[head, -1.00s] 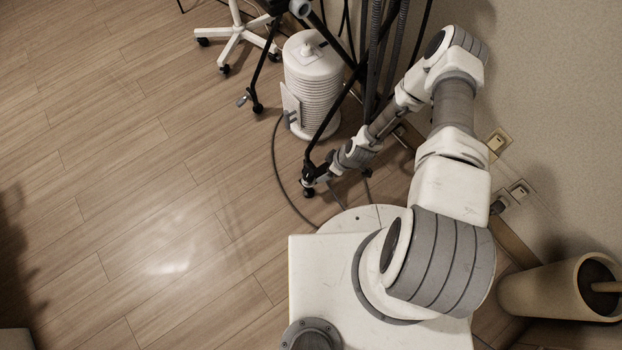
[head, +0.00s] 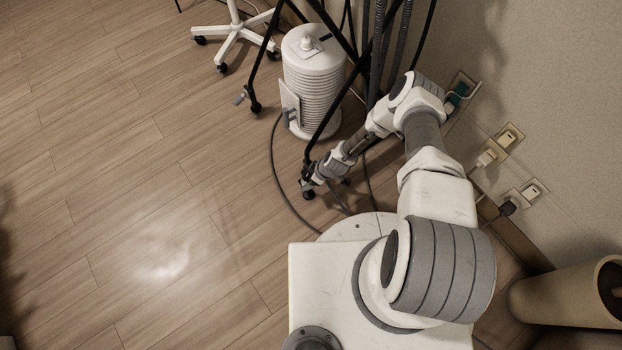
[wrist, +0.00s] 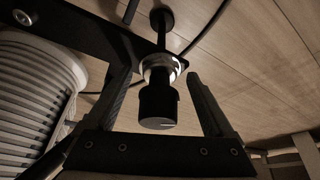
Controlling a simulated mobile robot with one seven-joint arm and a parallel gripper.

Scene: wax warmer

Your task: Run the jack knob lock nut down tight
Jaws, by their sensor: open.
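In the wrist view a black cylindrical jack knob (wrist: 158,105) stands between the fingers of my gripper (wrist: 158,78). Beyond it a bright, pale ring (wrist: 172,66), apparently the lock nut, sits around the jack's stem at the end of a black bar. The stem runs on to a dark round foot (wrist: 160,19) on the wood floor. My fingers are open, one on each side of the knob, with visible gaps. In the head view my gripper (head: 308,182) is low by the end of a black stand leg; the knob and nut are too small to make out there.
A white ribbed canister (head: 314,85) stands close to my forearm and fills the left of the wrist view. Black stand legs, hoses and a cable lie around it. Wall outlets with plugs (head: 488,157) and a beige bin (head: 570,297) are at right. The left floor is clear.

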